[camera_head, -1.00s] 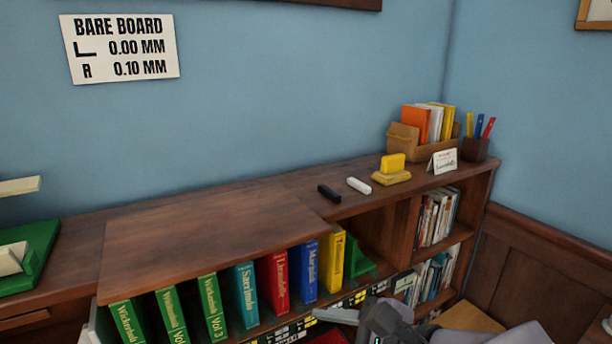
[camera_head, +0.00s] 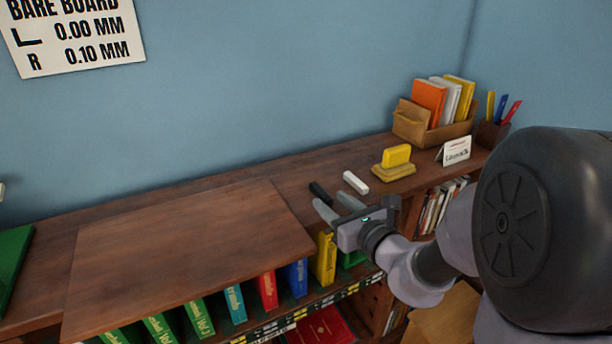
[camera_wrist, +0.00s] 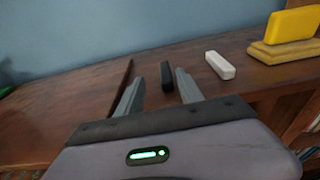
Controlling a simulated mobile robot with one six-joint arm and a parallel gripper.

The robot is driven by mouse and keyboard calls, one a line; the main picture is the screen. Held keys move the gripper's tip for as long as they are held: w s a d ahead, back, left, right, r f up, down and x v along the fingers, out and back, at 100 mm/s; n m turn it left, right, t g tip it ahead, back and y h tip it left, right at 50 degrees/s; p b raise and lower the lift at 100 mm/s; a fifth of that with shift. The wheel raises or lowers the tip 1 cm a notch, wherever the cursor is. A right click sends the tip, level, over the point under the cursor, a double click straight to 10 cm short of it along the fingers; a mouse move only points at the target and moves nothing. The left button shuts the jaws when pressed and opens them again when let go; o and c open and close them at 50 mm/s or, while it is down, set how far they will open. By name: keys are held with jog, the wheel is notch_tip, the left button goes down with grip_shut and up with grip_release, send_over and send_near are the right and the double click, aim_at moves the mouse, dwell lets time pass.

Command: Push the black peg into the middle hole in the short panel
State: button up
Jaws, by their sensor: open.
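The black peg (camera_head: 319,193) lies on the bookcase top, near the right end of the raised wood board. It also shows in the wrist view (camera_wrist: 166,75), beyond and between my fingertips. My gripper (camera_head: 337,205) is open and empty, just in front of the peg and apart from it. In the wrist view my gripper (camera_wrist: 155,80) has one finger on each side of the peg's line. A white peg (camera_head: 355,182) lies to the right of the black one, and it shows in the wrist view (camera_wrist: 220,65). I cannot make out the short panel or its holes.
A yellow block on a stand (camera_head: 394,162), a small card (camera_head: 455,151), a book box (camera_head: 437,130) and a pen cup (camera_head: 490,134) stand to the right. The raised board (camera_head: 190,255) lies left. Coloured books (camera_head: 297,278) fill the shelf below. The blue wall (camera_head: 290,80) is behind.

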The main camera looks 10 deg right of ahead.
aim_at(324, 194)
jog(key=x, duration=0.2)
jog(key=b+x, duration=0.1)
jog(key=d+f+x, duration=0.1)
jog(key=x, duration=0.1)
jog(key=shift+w+a+b, duration=0.15)
jog(key=shift+w+b, duration=0.15)
jog(key=shift+w, duration=0.05)
jog(key=shift+w+a+r, duration=0.1)
jog(key=shift+c, duration=0.6)
grip_shut()
